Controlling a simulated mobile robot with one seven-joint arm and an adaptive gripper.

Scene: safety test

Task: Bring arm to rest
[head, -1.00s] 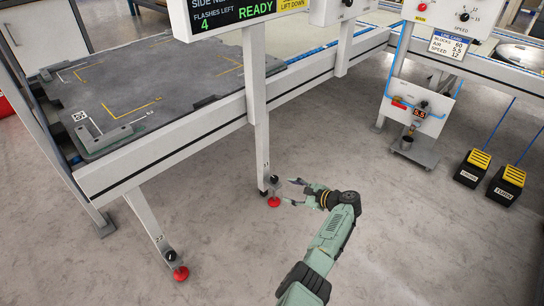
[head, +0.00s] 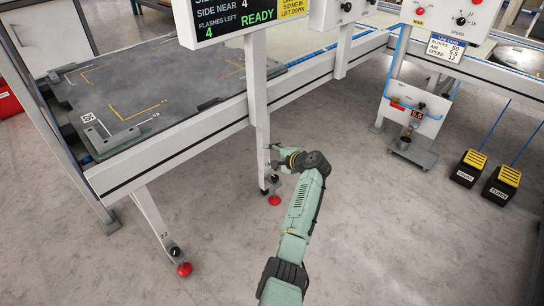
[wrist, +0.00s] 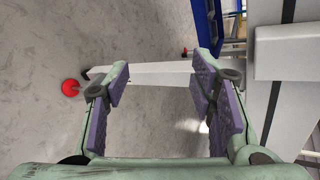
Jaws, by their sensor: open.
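My green arm reaches up from the bottom of the head view. My gripper (head: 272,155) is at its far end, in front of the white table leg and partly hidden by the wrist. In the wrist view my gripper (wrist: 160,85) has its two purple-padded fingers wide apart, with nothing between the pads. The white leg (wrist: 165,73) crosses the view beyond the fingertips. I cannot tell how near the fingers are to the leg.
A leg foot with a red pad (head: 274,200) stands on the floor below my gripper, another red foot (head: 184,269) further left. The dark worktop (head: 185,65) lies behind left. Black and yellow pedals (head: 468,168) stand right. The floor between is clear.

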